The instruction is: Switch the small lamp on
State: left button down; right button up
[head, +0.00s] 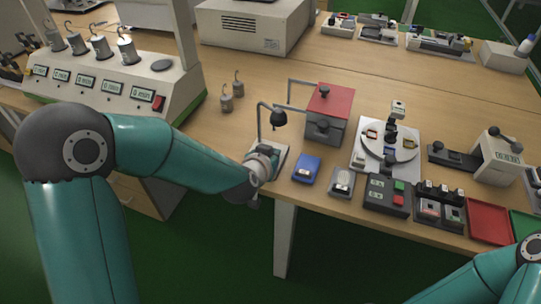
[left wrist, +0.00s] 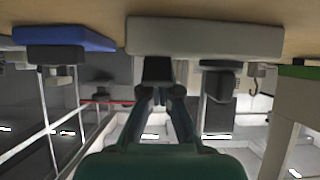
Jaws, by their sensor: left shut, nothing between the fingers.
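The small lamp (head: 279,118) has a dark shade on a thin bent post. It stands on a pale base near the front table edge in the head view, and I see no glow from it. In the left wrist view, which looks upside down, the lamp's pale base (left wrist: 240,37) spans the top middle. My left gripper (head: 268,152) is at the front of the lamp base, partly hidden by its own wrist. In the left wrist view its fingers (left wrist: 158,92) are together and empty, close to a black block at the base; contact cannot be told. My right gripper is out of view.
A blue device (head: 306,168) and a grey one (head: 342,182) sit to the right of the lamp. A grey box with a red top (head: 330,100) stands behind them. Small hooked weights (head: 232,95) stand behind left. A control box (head: 388,194) lies further right.

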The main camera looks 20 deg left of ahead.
pick_arm(q)
jog(key=shift+w+r+p, duration=0.3)
jog(key=shift+r+p, duration=0.15)
jog(key=shift+p, duration=0.15)
jog(key=r+p, duration=0.1)
jog(key=w+r, duration=0.1)
jog(key=r+p, duration=0.1)
jog(key=shift+w+r+p, duration=0.15)
jog(key=shift+w+p, duration=0.1)
jog(key=shift+p, duration=0.1)
jog(key=s+r+p, duration=0.1)
jog(key=s+r, duration=0.5)
jog(key=shift+r+p, duration=0.3)
jog(key=shift+p, duration=0.05)
jog(key=shift+a, duration=0.1)
